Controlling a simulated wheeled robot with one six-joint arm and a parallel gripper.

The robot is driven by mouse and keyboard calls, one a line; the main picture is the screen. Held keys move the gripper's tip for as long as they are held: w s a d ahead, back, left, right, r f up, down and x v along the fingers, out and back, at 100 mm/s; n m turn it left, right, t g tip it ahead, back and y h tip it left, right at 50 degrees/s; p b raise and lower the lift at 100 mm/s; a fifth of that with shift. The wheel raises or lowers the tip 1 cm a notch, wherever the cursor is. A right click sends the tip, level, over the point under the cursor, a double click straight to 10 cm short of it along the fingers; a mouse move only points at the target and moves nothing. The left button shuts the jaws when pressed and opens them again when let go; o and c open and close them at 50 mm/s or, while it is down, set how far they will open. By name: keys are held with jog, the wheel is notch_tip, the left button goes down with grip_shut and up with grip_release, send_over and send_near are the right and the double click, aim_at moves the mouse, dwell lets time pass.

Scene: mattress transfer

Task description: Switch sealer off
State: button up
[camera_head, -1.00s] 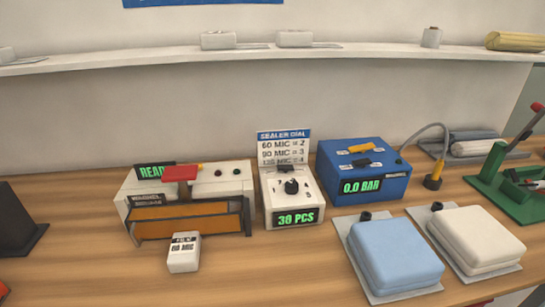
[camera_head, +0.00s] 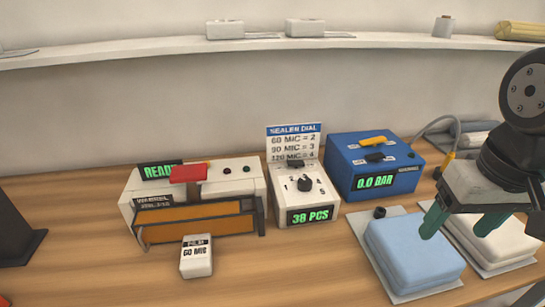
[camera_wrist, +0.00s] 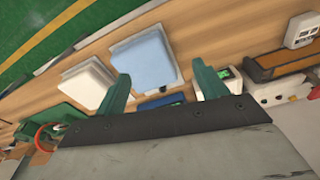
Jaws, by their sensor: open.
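The sealer (camera_head: 228,174) is a white machine with a red lever (camera_head: 188,174), an orange-brown front and a green "READY" display (camera_head: 160,171). Two small dark buttons sit on its top right. Beside it stands a white dial box (camera_head: 303,192) with a black knob and a "38 PCS" display. My gripper (camera_head: 459,229) is at the right, open and empty, above the blue and white pads, well apart from the sealer. In the wrist view, its green fingers (camera_wrist: 163,97) are spread, and the sealer (camera_wrist: 278,62) shows at the right edge.
A blue box (camera_head: 368,160) reading "0.0 BAR" stands right of the dial box. A blue pad (camera_head: 412,250) and a white pad (camera_head: 514,242) lie at the right front. A shelf (camera_head: 150,52) runs behind.

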jog(key=w+a, duration=0.2)
jog(key=w, duration=0.5)
jog(key=w+a, duration=0.3)
jog(key=w, duration=0.4)
jog(key=n+t+y, duration=0.2)
send_near(296, 162)
jog(key=x, duration=0.6)
jog(key=shift+a+f, duration=0.1)
jog(key=shift+f, duration=0.15)
jog(key=shift+w+a+f, duration=0.1)
jog(key=shift+w+f, duration=0.15)
jog(key=shift+f, duration=0.25)
